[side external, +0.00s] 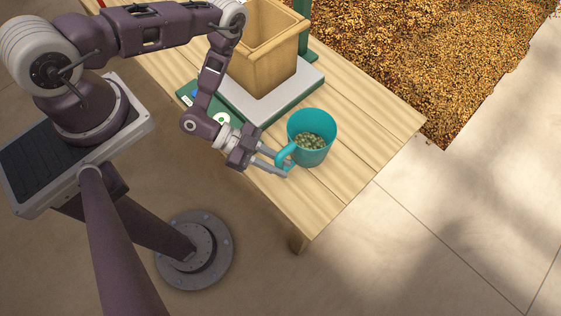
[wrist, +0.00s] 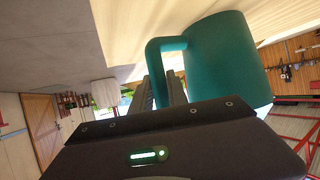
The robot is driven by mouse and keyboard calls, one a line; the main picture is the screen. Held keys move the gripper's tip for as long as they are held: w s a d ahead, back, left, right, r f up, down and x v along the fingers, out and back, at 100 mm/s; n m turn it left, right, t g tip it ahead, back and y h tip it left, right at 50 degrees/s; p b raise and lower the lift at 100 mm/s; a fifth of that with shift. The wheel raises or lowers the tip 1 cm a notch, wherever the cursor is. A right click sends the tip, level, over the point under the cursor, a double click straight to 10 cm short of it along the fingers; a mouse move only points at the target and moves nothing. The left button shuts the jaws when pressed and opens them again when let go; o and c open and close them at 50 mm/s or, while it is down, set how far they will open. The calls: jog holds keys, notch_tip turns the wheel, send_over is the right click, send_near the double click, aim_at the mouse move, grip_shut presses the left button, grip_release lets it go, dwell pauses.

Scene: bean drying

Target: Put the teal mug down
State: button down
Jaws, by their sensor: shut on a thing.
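The teal mug (side external: 318,153) is upright at the right part of the wooden table (side external: 365,125), with greenish beans inside. My gripper (side external: 284,168) is at its left side, shut on the mug's handle. In the wrist view the mug (wrist: 228,65) fills the upper right, and my gripper's fingers (wrist: 165,85) are at its handle. I cannot tell whether the mug's base touches the table or is slightly above it.
A wooden box (side external: 265,60) stands on a scale with a pale platform (side external: 240,97), behind and left of the mug. A green board (side external: 190,93) lies left of the scale. Bare tabletop lies right of the mug, up to the table's edge. Beans cover the floor (side external: 430,50) beyond.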

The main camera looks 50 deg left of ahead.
jog(key=shift+f, duration=0.25)
jog(key=c, duration=1.3)
grip_release()
jog(key=shift+a+r, duration=0.1)
jog(key=shift+r, duration=0.1)
jog(key=v, duration=1.2)
